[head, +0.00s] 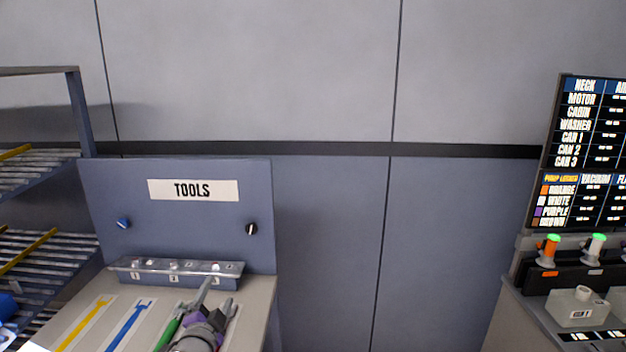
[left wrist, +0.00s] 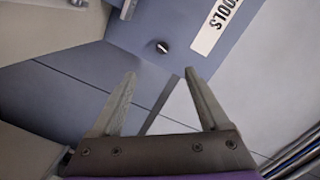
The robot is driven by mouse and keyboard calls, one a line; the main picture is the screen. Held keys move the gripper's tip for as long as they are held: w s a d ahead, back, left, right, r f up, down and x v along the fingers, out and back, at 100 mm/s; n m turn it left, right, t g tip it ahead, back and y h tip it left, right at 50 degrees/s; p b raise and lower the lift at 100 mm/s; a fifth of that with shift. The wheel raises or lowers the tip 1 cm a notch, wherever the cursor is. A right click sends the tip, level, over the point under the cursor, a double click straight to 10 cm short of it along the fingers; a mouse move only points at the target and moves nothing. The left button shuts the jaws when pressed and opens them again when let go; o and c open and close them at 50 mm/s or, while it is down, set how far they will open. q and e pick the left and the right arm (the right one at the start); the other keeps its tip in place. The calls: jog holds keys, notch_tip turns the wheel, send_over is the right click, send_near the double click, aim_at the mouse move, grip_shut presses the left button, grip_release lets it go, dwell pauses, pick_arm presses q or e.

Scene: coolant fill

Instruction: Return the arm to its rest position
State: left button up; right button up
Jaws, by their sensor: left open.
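My left gripper (head: 216,294) shows at the bottom of the head view, over the right part of the tools bench (head: 258,296). In the left wrist view the left gripper (left wrist: 160,74) has its two fingers spread apart with nothing between them. Beyond them are the blue-grey TOOLS panel (left wrist: 180,28), a dark knob on it, and bare wall. My right gripper is in neither view.
A yellow tool (head: 82,324) and a blue tool (head: 128,325) lie on the bench; a green tool (head: 170,330) is partly hidden by my arm. A slatted rack (head: 78,110) stands left. Pump bottles (head: 549,250) and a signboard (head: 580,150) are right.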

pick_arm(q)
jog(key=s+d+f+n+g, duration=0.1)
jog(key=s+f+n+g, duration=0.2)
jog(key=s, duration=0.7)
jog(key=s+d+f+n+g, duration=0.2)
jog(key=s+f+n+g, duration=0.2)
jog(key=s+f, duration=0.4)
jog(key=s+d+f+n+g, duration=0.1)
jog(key=s+f+n+g, duration=0.3)
jog(key=s, duration=1)
jog(key=shift+s+d+f+g+h+p, duration=0.15)
jog(key=shift+s+f+g+h+p, duration=0.25)
jog(key=shift+f, duration=0.55)
jog(key=shift+w, duration=0.15)
